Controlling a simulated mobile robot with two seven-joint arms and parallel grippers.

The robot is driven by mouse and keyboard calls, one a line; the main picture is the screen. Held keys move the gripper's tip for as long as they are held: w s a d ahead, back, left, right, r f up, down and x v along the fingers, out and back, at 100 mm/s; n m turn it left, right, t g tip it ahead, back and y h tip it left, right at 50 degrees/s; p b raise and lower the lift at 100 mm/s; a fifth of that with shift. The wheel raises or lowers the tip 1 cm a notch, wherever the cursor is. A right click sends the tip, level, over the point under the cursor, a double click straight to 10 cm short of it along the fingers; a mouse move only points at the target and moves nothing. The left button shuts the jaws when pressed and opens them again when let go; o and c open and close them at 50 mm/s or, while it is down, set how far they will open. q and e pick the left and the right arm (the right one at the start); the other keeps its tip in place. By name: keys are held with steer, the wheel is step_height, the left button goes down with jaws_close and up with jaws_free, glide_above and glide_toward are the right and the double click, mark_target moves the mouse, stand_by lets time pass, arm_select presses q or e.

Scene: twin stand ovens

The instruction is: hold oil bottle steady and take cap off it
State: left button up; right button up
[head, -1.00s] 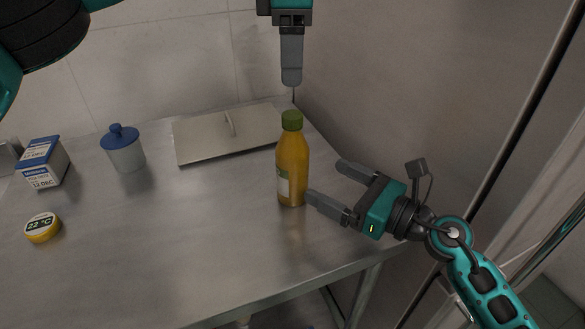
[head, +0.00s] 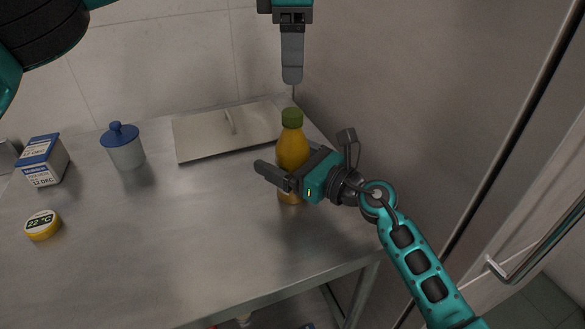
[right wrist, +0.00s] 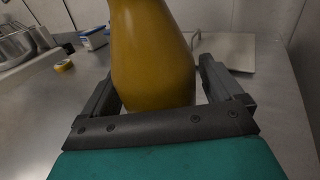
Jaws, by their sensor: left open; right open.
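The oil bottle (head: 292,150), amber with a green cap (head: 292,117), stands upright on the steel table. In the right wrist view the bottle (right wrist: 152,60) rises between the two fingers, its cap out of frame. My right gripper (head: 277,168) is open around the bottle's body, one finger on each side; a gap shows beside the right finger. In the head view its near finger crosses in front of the bottle and its far finger is hidden. My left gripper (head: 292,80) is above the cap, pointing down, apart from it; only one finger shows clearly.
A flat steel lid (head: 205,135) with a handle lies behind the bottle. The table's (head: 170,260) front middle is clear. A wall is right.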

mark_target(292, 112)
steer(key=shift+c, duration=0.3)
jaws_close()
arm_select(q)
steer(key=m, duration=1.1)
steer(key=shift+m, duration=0.3)
steer(key=m, duration=1)
steer(key=shift+m, duration=0.3)
steer(key=shift+f, duration=4)
